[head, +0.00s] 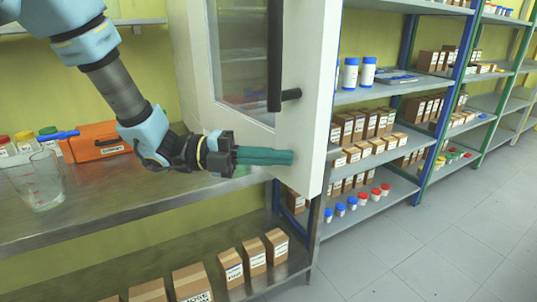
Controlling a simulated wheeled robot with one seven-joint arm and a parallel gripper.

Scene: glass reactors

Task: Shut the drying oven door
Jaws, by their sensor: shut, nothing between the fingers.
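The drying oven door (310,75) is a white-framed panel with a glass window (240,50) and a black vertical bar handle (275,55). It stands upright at the top centre of the head view, its top cut off by the picture edge. I cannot tell how far it stands open. My gripper (291,157) has its green fingers together and empty, pointing right across the lower part of the door, below the handle. I cannot tell whether the fingertips touch the door.
A steel bench (110,195) runs along the left, with a glass beaker (38,182), an orange case (95,142) and lidded jars. Cardboard boxes (230,268) stand on its lower shelf. Stocked blue and green racks line the right. The tiled floor (420,250) at the lower right is clear.

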